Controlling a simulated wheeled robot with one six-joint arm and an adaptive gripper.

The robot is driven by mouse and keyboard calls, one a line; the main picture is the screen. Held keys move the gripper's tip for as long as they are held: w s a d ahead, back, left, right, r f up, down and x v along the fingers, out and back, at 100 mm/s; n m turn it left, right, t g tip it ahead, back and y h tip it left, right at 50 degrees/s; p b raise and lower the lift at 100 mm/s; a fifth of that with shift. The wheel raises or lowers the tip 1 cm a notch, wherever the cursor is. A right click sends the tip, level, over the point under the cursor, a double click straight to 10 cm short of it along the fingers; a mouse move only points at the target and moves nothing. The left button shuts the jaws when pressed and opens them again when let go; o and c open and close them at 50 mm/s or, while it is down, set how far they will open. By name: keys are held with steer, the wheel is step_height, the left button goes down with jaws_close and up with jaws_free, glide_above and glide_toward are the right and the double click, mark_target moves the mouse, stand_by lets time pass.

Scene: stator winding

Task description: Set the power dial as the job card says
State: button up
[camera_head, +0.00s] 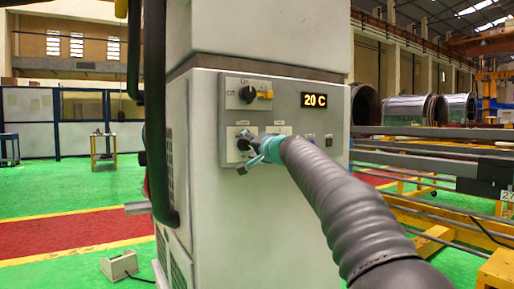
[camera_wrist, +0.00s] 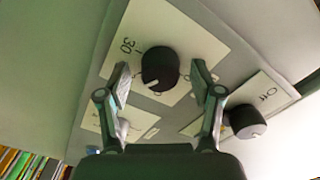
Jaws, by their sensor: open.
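The black dial (camera_wrist: 159,68) sits on a pale plate marked "30" in the wrist view, its white pointer line toward the lower left of that picture. My gripper (camera_wrist: 161,78) is open, with one finger on each side of the dial; I cannot tell if they touch it. In the head view my gripper (camera_head: 256,150) is at the lower plate (camera_head: 233,133) of the white cabinet and partly hides the dial there. I cannot make out a job card.
A second black knob (camera_wrist: 247,121) beside an "Off" label is close to the right finger. The head view shows an upper knob (camera_head: 248,94) with a yellow part and a lit display (camera_head: 315,100) reading "20 C". Metal racks (camera_head: 430,150) stand at the right.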

steer(key=v, duration=1.1)
steer(key=shift+s+d, duration=0.2)
